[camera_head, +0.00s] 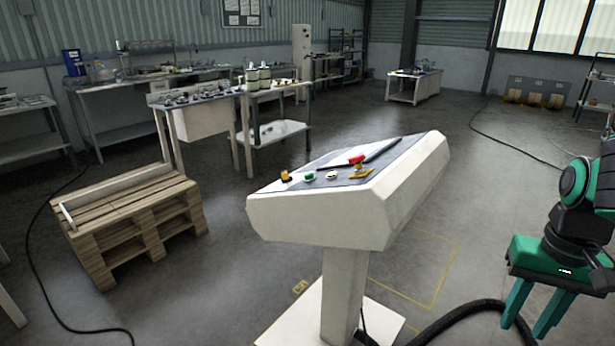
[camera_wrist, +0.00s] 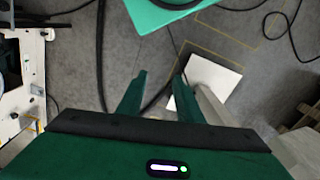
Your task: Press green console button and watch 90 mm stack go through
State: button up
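The white console (camera_head: 400,205) stands on a post in the middle of the head view, with a sloped grey top panel. A small green button (camera_head: 309,176) sits near the panel's front edge, between a yellow-and-black control (camera_head: 286,176) and a pale round button (camera_head: 331,176). My gripper (camera_head: 533,310) hangs at the lower right of the head view, fingers pointing down, apart from the console. In the wrist view its two green fingers (camera_wrist: 157,95) are spread with nothing between them. I cannot make out a 90 mm stack in either view.
A red control (camera_head: 356,160) and a yellow one (camera_head: 361,174) are also on the panel. The console's white base plate (camera_head: 290,325) lies on the floor near a thick black hose (camera_head: 450,320). A wooden pallet (camera_head: 130,215) stands at left; workbenches line the back.

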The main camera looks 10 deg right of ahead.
jog(key=shift+c, duration=0.6)
grip_shut()
dwell(1.1)
